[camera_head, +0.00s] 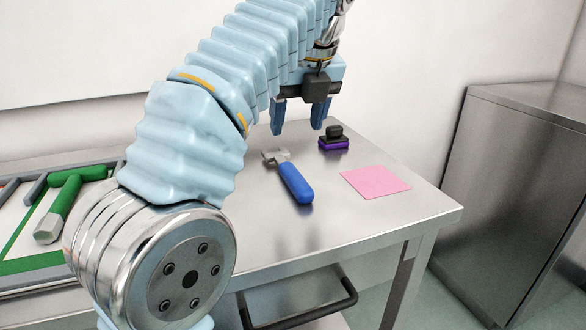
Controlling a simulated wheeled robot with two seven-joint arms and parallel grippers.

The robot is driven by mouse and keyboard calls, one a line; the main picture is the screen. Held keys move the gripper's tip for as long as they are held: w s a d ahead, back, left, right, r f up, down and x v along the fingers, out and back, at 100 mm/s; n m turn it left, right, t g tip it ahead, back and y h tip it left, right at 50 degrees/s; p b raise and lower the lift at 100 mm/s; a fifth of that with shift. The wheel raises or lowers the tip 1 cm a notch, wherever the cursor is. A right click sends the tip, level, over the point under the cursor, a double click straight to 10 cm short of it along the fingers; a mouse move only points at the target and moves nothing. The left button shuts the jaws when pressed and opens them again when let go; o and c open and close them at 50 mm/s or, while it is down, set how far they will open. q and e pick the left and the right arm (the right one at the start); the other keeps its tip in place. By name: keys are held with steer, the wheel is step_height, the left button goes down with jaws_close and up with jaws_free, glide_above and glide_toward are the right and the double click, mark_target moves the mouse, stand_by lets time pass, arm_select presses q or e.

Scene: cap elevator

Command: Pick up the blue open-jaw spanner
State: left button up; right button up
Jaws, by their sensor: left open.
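The blue open-jaw spanner (296,184) lies flat on the steel table (330,229). Its grey jaw end points up and left, and its blue handle points toward the table's front edge. My left gripper (299,118) hangs above the back of the table, with its two blue fingers pointing down and spread apart. It is empty and sits beyond the spanner's jaw end, not touching it. My right gripper is not in view.
A black and purple stamp-like object (334,139) stands behind and right of the spanner. A pink square sheet (375,181) lies to its right. A tray with a green tool (64,205) is at the left. A steel cabinet (515,190) stands at the right.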

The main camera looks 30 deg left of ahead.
arm_select(q)
glide_above(289, 167)
steer(key=d, duration=0.2)
steer(key=f, duration=0.4)
steer(key=shift+s+a+f, duration=0.25)
steer(key=shift+s+f, duration=0.15)
steer(key=shift+s+b+x, duration=0.1)
steer(key=shift+b+x, duration=0.1)
steer(key=shift+x, duration=1.1)
steer(key=shift+s+b+x, duration=0.15)
steer(key=shift+b+x, duration=0.05)
steer(key=shift+x, duration=1.15)
steer(key=shift+d+f, duration=0.1)
steer(key=shift+f, duration=0.25)
jaws_close()
